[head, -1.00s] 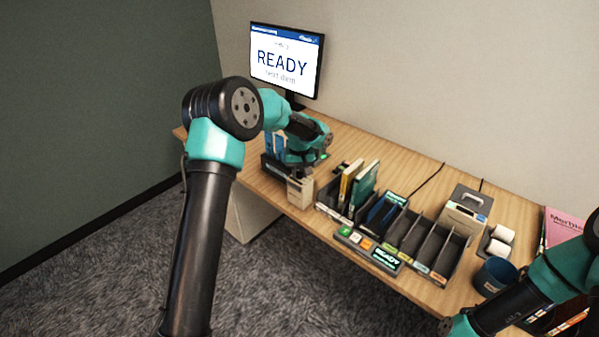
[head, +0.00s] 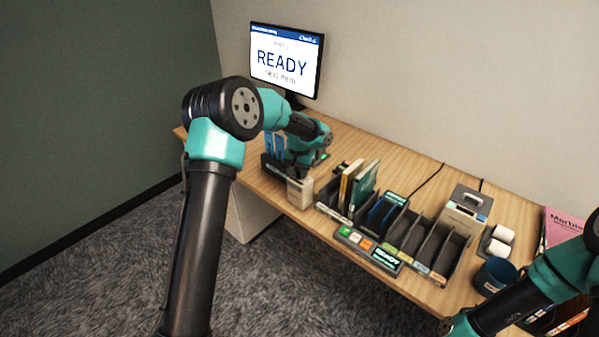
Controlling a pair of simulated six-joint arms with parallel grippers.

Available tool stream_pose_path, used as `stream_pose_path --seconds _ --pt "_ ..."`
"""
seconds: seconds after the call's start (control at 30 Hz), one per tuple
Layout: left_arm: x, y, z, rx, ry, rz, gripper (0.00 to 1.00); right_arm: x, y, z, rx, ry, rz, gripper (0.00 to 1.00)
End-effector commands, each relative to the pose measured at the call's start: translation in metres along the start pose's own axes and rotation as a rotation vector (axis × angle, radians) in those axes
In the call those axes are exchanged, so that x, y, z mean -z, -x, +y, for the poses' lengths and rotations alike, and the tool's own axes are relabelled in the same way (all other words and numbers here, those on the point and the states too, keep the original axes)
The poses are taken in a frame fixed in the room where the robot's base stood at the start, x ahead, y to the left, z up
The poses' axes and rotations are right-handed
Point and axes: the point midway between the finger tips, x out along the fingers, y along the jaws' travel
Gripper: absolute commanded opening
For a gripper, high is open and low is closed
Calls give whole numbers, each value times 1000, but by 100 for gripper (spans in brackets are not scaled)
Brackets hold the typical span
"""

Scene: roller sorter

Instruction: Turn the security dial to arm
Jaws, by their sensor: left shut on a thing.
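My left gripper (head: 303,174) points down over a small pale box (head: 299,193) near the table's front edge, left of the sorter. Its jaws are shut at the top of the box. The security dial itself is hidden by my fingers and wrist, so its setting cannot be read.
A dark tray (head: 272,170) with blue items stands behind the pale box. The slotted sorter (head: 457,250) holds upright books, with a button panel (head: 367,249) in front. A monitor (head: 287,62) reads READY. A blue cup (head: 495,276) stands at right.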

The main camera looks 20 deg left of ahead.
Motion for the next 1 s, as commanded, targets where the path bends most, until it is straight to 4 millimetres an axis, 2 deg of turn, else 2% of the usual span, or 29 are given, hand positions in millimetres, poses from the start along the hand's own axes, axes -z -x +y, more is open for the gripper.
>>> stream_pose_path --seconds 0.3,0.5,1.0 --pt "0 0 0 0 -273 1 4 0 0 0 0 0 0 43" --pt "0 0 0 0 -385 1 4 0 0 0 0 0 0 43" --pt "0 0 0 0 -451 1 4 0 0 0 0 0 0 43"
